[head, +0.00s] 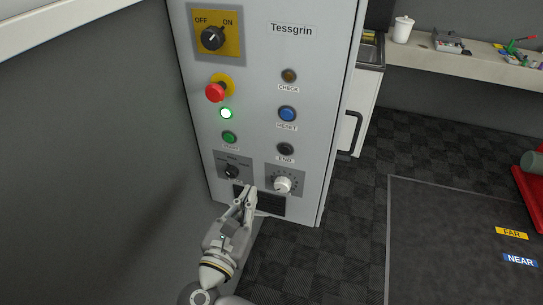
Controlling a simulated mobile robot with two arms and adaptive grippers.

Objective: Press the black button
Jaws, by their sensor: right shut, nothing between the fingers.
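The black button (286,149), labelled END, is on the front of the grey control cabinet (255,60), low in the right column, below the blue RESET button (287,114) and above a white dial (282,184). My right gripper (247,190) is shut and empty. In the picture its fingertips are below and left of the black button, near the lower edge of the black selector's plate and left of the white dial. I cannot tell whether they touch the panel. My left gripper is out of view.
The panel also holds an OFF/ON switch (212,38), a red emergency button (215,92), a lit green lamp (226,113), a green button (229,137), an amber CHECK button (289,76) and a black selector (232,171). A counter (470,63) stands back right.

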